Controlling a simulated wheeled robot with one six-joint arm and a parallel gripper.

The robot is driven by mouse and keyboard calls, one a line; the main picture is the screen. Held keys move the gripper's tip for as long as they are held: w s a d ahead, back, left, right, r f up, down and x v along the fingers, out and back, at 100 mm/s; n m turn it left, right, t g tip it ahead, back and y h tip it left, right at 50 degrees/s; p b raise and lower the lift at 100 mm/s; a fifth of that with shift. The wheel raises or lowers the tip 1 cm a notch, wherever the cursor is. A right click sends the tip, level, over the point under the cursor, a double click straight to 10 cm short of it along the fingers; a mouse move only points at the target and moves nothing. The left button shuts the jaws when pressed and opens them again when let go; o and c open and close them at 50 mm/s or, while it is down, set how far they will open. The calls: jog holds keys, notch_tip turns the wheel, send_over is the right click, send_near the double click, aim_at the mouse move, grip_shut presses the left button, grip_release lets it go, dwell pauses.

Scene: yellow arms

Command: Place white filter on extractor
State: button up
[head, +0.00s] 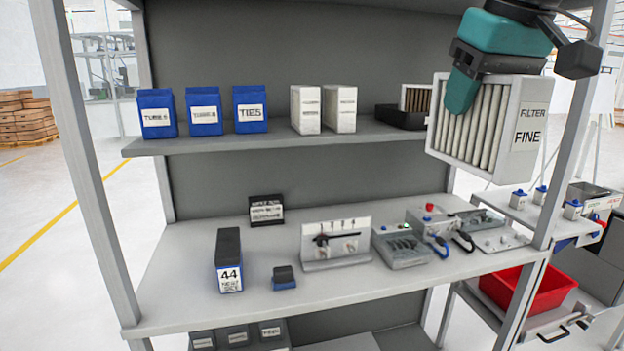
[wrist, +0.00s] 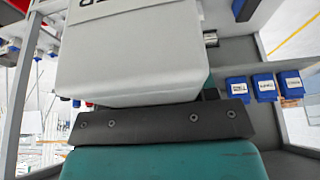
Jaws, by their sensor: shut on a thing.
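A white filter (head: 524,128) marked "FILTER FINE", with a pleated face, hangs in my gripper (head: 462,92) at the upper right of the head view. My gripper is teal and dark grey and is shut on the filter's edge. The filter is held in the air in front of the shelf's right side. In the wrist view the filter (wrist: 140,52) fills the middle, above the dark jaw bar and the teal finger. The far finger is hidden behind the filter. I cannot identify the extractor for sure in either view.
Blue boxes (head: 204,111) and white boxes (head: 340,109) stand on the upper shelf. A dark tray (head: 396,117) is behind the held filter. The lower shelf holds a black box (head: 229,262), a grey device (head: 402,246) and other instruments. A shelf post (head: 572,125) rises right of the filter. A red bin (head: 548,290) is lower right.

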jog(key=shift+s+f, duration=0.2)
jog(key=shift+f, duration=0.05)
jog(key=w+d+f, duration=0.1)
jog(key=w+f, duration=0.2)
jog(key=f, duration=0.6)
jog(key=w+d+f+m, duration=0.1)
jog(key=w+f, duration=0.2)
jog(key=f, duration=0.5)
jog(key=w+d+f, duration=0.2)
jog(key=w+f, duration=0.2)
jog(key=f, duration=0.5)
jog(key=s+d+f, duration=0.1)
jog(key=s+f, duration=0.2)
jog(key=f, duration=0.5)
jog(key=s+d+f+m, duration=0.1)
jog(key=s+f, duration=0.3)
jog(key=f, duration=0.5)
jog(key=s+d+f+h, duration=0.1)
jog(key=s+d+f, duration=0.2)
jog(key=f, duration=0.5)
jog(key=shift+s+f+m, duration=0.15)
jog(key=shift+s+m, duration=0.25)
jog(key=shift+s, duration=0.35)
jog(key=shift+a, duration=0.1)
